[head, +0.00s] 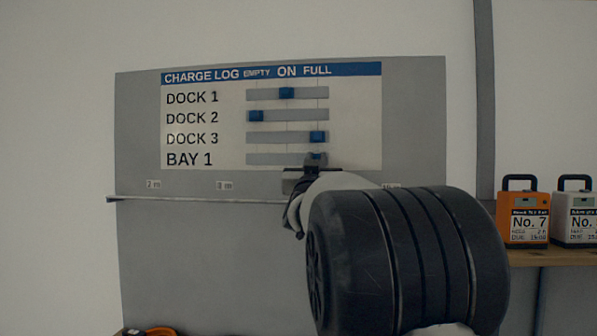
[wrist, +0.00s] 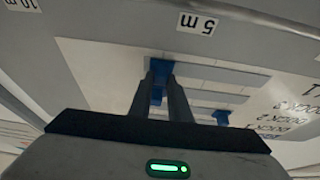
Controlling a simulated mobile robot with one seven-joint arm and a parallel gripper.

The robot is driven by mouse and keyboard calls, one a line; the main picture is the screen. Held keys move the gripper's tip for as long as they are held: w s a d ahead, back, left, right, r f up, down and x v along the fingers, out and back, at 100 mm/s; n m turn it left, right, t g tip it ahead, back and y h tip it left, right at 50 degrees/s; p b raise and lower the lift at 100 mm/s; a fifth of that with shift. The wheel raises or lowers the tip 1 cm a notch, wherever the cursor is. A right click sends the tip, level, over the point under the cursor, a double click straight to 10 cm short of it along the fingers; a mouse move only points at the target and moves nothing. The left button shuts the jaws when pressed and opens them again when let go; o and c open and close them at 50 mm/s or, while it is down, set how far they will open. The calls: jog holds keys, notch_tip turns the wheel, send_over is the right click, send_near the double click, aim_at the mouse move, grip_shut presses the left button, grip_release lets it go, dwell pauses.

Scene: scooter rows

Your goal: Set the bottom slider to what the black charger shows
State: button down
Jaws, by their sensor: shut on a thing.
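The charge log board (head: 350,110) hangs on a grey panel, with rows DOCK 1, DOCK 2, DOCK 3 and BAY 1 under EMPTY, ON and FULL. The bottom slider, BAY 1, has a grey track (head: 270,159) and a blue knob (head: 316,155) at the right end, under FULL. My gripper (head: 316,163) is shut on this knob and partly hides it. In the wrist view the fingers (wrist: 166,80) reach up to the blue knob (wrist: 159,65). No black charger is in view.
DOCK 1's knob (head: 287,92) is at ON, DOCK 2's (head: 256,115) at EMPTY, DOCK 3's (head: 317,136) at FULL, just above my gripper. An orange charger (head: 525,215) and a white charger (head: 575,218) stand on a wooden shelf (head: 550,257) at right. A rail (head: 200,199) runs below the board.

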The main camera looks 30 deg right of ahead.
jog(key=shift+s+d, duration=0.1)
jog(key=shift+d, duration=0.1)
jog(key=c, duration=1.6)
grip_release()
jog(key=shift+d, duration=0.1)
jog(key=shift+c, duration=0.2)
jog(key=shift+s, duration=0.1)
jog(key=shift+s+a+f, duration=0.15)
jog(key=shift+s+a, duration=0.05)
jog(key=shift+a, duration=0.1)
jog(key=v, duration=1.6)
jog(key=shift+s+a, duration=0.25)
jog(key=shift+s, duration=0.1)
